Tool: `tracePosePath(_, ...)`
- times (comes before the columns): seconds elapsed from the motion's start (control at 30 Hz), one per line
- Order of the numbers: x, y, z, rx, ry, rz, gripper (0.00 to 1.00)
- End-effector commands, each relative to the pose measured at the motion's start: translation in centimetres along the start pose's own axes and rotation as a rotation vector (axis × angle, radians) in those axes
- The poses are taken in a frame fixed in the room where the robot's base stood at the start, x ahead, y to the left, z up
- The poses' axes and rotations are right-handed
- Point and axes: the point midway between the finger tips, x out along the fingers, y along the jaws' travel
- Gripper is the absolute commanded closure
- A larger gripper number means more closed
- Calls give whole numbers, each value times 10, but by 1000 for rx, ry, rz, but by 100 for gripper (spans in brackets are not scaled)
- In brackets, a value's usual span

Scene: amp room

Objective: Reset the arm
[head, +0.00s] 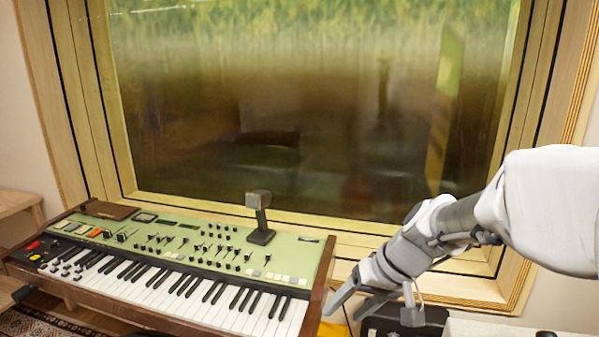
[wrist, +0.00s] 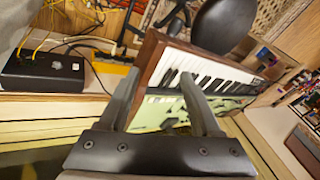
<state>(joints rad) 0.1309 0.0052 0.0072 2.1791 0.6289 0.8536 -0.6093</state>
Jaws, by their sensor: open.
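My arm comes in from the right in the head view. My gripper (head: 372,308) points down and to the left, just past the right end of a green keyboard (head: 325,262). In the wrist view my gripper (wrist: 161,85) shows two fingers spread apart with nothing held between them. The keyboard (wrist: 160,55) shows behind and between the fingers there, with its brown wooden end panel and white keys. I cannot tell the exact gap between the fingers and the keyboard.
A small dark stand with a grey head (head: 260,215) rises from the keyboard's top. A black box (head: 425,325) lies below my gripper; a black box with cables (wrist: 42,72) and a yellow box (wrist: 115,75) show in the wrist view. A wood-framed window (head: 300,110) stands behind.

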Motion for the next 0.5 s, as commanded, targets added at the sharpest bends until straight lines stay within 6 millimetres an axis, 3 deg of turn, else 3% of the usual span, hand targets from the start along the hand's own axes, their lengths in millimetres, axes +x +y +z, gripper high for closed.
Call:
tracePosePath(0.23,-34,-9,46,-30,30,126,35)
tracePosePath(0.5,-63,-5,95,-38,94,270,35)
